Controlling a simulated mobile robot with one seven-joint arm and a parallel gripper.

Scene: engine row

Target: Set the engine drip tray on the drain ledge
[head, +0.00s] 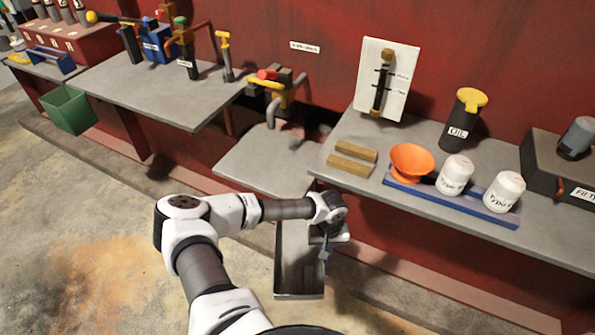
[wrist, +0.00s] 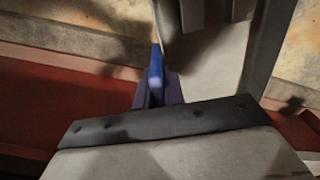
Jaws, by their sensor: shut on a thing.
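The grey drip tray (head: 292,262) hangs in the air in front of the shelves in the head view. My gripper (head: 324,252) is shut on its right side. In the wrist view the grey tray (wrist: 207,62) fills the upper middle and right, and my gripper (wrist: 155,78) meets its left wall. The low grey ledge (head: 262,165), which looks like the drain ledge, is behind and a little above the tray in the picture. The tray is apart from it. Part of the tray's right side is hidden by my gripper.
A valve assembly (head: 275,88) with a pipe stands at the ledge's back. The right shelf (head: 350,140) is higher and holds wooden blocks (head: 352,158), an orange funnel (head: 411,162) and white jars (head: 455,175). The left shelf (head: 150,85) holds tools. The ledge's front is bare.

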